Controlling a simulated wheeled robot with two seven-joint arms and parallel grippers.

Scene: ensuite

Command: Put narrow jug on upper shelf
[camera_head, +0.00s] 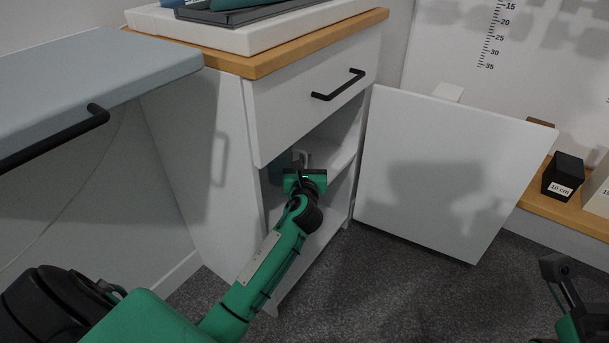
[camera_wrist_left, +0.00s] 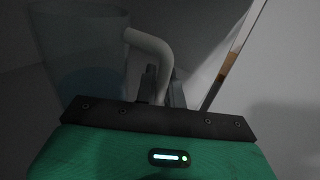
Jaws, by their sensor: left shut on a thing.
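The white bedside cabinet (camera_head: 206,165) stands open below its drawer. My left gripper (camera_head: 301,168) reaches into the upper part of the opening. It is shut on the pale curved handle of the narrow jug (camera_head: 281,164). In the left wrist view the jug (camera_wrist_left: 85,50) is a dim, bluish, see-through body left of the fingers (camera_wrist_left: 160,88), and looks upright. The inner shelf (camera_head: 344,158) shows right of the gripper. My wrist hides the rest, so I cannot tell whether the jug touches the shelf. My right gripper (camera_head: 558,268) shows only partly at the lower right.
The open cabinet door (camera_head: 448,172) stands out to the right. The drawer (camera_head: 312,98) above the opening is shut, with a black handle. A grey-blue surface (camera_head: 90,85) is at the left. A black 10 cm box (camera_head: 563,176) sits on a wooden ledge at the right.

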